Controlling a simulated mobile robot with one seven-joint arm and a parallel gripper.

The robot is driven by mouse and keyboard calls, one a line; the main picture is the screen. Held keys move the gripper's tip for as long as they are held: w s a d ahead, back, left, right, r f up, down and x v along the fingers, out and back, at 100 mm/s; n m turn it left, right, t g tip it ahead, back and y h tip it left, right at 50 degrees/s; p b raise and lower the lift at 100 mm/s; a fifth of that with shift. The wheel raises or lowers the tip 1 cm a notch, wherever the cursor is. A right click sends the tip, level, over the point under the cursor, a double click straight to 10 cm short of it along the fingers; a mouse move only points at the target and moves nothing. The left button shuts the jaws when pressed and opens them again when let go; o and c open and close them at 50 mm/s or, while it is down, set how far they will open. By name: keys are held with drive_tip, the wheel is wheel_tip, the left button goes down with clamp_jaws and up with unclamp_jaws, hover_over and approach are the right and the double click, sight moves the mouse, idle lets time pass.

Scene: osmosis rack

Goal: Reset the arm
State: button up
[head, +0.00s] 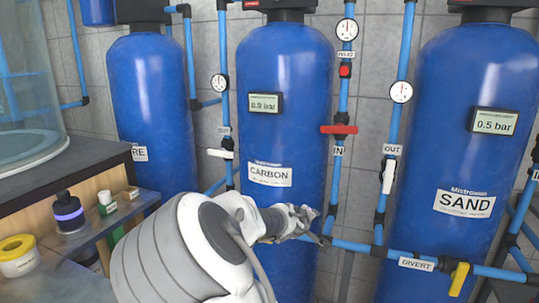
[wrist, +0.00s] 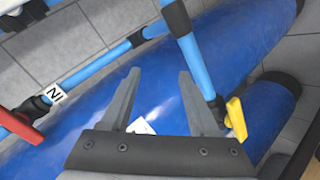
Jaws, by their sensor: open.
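My gripper (head: 311,225) is in front of the lower part of the blue carbon tank (head: 285,75) in the head view, near the blue pipe at its right. In the wrist view my gripper (wrist: 160,95) shows two grey fingers spread apart with nothing between them. Blue tank surface lies behind the fingers. My white arm reaches in from the bottom of the head view.
A red valve handle (head: 339,129) is on the IN pipe, and a white handle (head: 388,176) is on the OUT pipe. A yellow handle (head: 458,279) is by the DIVERT label. The sand tank (head: 455,100) stands right. Bottles stand on a shelf (head: 95,232) at left.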

drive_tip(key=s+d+f+m+g+y, duration=0.1)
drive_tip(key=s+d+m+g+y, duration=0.3)
drive_tip(key=s, duration=0.7)
drive_tip(key=s+r+m, duration=0.1)
drive_tip(key=s+r, duration=0.2)
drive_tip(key=s, duration=0.6)
drive_tip(key=s+r+m+y, duration=0.1)
drive_tip(key=s+r, duration=0.3)
drive_tip(key=s, duration=0.5)
drive_tip(key=s+r+m, duration=0.1)
drive_tip(key=s+r, duration=0.2)
drive_tip(key=s, duration=0.6)
wheel_tip(320, 180, up, 18)
drive_tip(key=s+g+p, duration=0.1)
drive_tip(key=p, duration=1.7)
drive_tip(key=shift+a+r, duration=0.15)
drive_tip(key=shift+a, duration=0.25)
